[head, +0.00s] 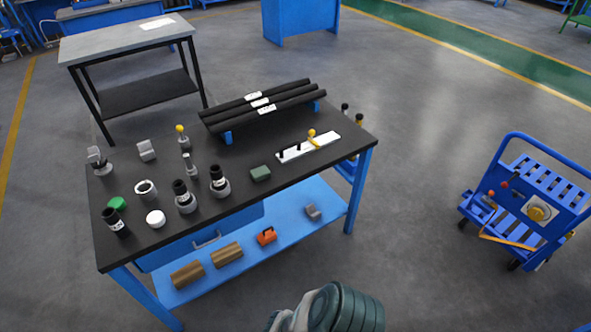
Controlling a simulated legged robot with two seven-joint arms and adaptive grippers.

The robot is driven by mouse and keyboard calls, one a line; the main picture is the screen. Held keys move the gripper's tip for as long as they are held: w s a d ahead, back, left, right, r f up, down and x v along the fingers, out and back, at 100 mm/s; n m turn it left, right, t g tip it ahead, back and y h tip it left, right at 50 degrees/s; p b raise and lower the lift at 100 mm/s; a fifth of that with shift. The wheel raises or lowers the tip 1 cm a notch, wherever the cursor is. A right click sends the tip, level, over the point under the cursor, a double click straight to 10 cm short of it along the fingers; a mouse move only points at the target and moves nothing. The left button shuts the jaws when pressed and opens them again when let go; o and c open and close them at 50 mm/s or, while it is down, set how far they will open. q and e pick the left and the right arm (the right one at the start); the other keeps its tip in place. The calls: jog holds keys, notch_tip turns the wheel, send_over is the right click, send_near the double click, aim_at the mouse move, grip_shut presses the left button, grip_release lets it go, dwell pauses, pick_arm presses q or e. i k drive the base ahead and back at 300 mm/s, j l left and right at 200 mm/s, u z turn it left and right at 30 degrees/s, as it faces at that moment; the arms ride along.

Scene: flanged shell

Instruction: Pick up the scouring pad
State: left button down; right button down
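The scouring pad looks to be the small dark green block (260,173), lying flat on the black top of the blue workbench (318,172), near its front edge and right of the middle. Nothing touches it and it is fully visible. Neither of my grippers can be made out; only a dark, rounded part of my own body shows at the bottom edge.
Left of the pad stand several black-and-grey fittings (219,182), a white round piece (155,219) and a green piece (117,203). Black bars (262,105) lie behind it, and a white strip (308,147) lies to its right. A blue cart (530,205) stands far right.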

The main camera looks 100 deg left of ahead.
aim_at(261, 172)
jog(key=u, duration=3.8)
jog(key=z, duration=4.25)
jog(key=u, duration=4.05)
